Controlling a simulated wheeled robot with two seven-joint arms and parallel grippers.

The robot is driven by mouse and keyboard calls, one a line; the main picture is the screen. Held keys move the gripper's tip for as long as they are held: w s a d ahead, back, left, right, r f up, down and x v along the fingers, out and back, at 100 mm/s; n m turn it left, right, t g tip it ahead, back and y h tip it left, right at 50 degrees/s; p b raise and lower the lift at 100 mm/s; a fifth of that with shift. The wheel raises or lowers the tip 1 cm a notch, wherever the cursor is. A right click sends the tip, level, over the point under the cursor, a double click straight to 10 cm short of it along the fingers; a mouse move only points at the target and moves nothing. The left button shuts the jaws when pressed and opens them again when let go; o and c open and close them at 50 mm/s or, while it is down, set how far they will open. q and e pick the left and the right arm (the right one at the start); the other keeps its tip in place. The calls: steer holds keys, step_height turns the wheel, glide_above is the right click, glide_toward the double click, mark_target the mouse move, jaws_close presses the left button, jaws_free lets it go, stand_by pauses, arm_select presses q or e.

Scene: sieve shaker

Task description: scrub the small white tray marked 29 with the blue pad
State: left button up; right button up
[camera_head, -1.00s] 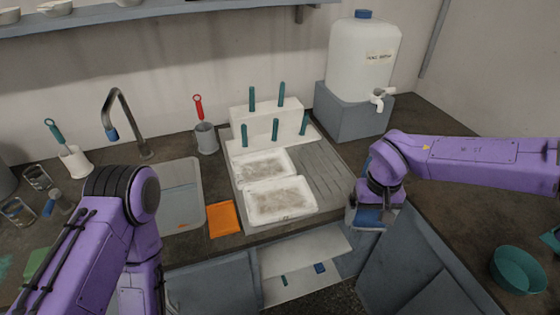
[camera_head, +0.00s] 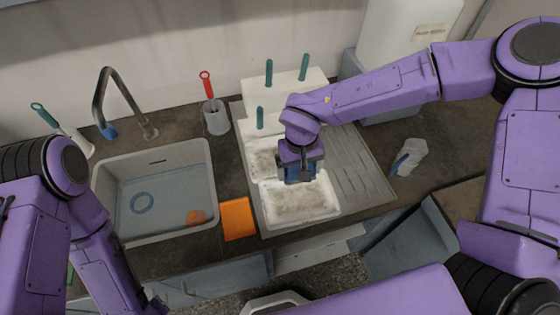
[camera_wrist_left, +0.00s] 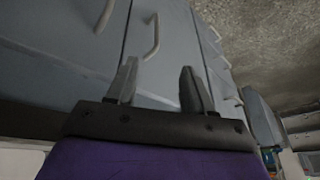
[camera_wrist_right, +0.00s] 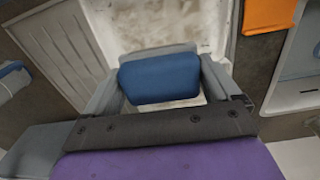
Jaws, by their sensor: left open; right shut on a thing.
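The blue pad (camera_wrist_right: 160,78) is between the fingers of my right gripper (camera_head: 302,178), which is shut on it. It also shows in the head view (camera_head: 291,171), over the inner side of the front white tray (camera_head: 325,203). This tray has brownish residue on its floor. A second soiled white tray (camera_head: 259,161) lies behind it, partly hidden by my right gripper. I cannot read a number on either tray, nor tell whether the pad touches the front one. My left gripper (camera_wrist_left: 160,80) is open and empty, low in front of the grey cabinet fronts.
A grey sink (camera_head: 208,185) is at the left, with an orange sponge (camera_head: 238,219) between it and the trays. A white rack (camera_head: 284,92) with teal handles stands behind the trays. A blue-and-grey item (camera_head: 408,158) lies right of the ribbed drainer (camera_head: 362,185).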

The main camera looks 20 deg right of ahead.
arm_select(q)
step_height(320, 180, up, 4)
steer(key=p, duration=0.2)
arm_select(e)
steer(key=s+a+r, duration=0.1)
steer(key=s+a, duration=0.2)
steer(key=s, duration=0.2)
steer(key=f+b, duration=0.2)
steer(key=b, duration=0.1)
steer(key=f+b, duration=0.4)
steer(key=b, duration=0.1)
steer(key=shift+w+a+f+b, duration=0.1)
steer(key=shift+w+f+b, duration=0.15)
steer(key=shift+b, duration=0.05)
arm_select(q)
step_height(320, 180, down, 8)
steer(key=shift+s, duration=0.2)
arm_select(e)
steer(key=shift+w+r, duration=0.1)
arm_select(q)
steer(key=shift+d, duration=0.1)
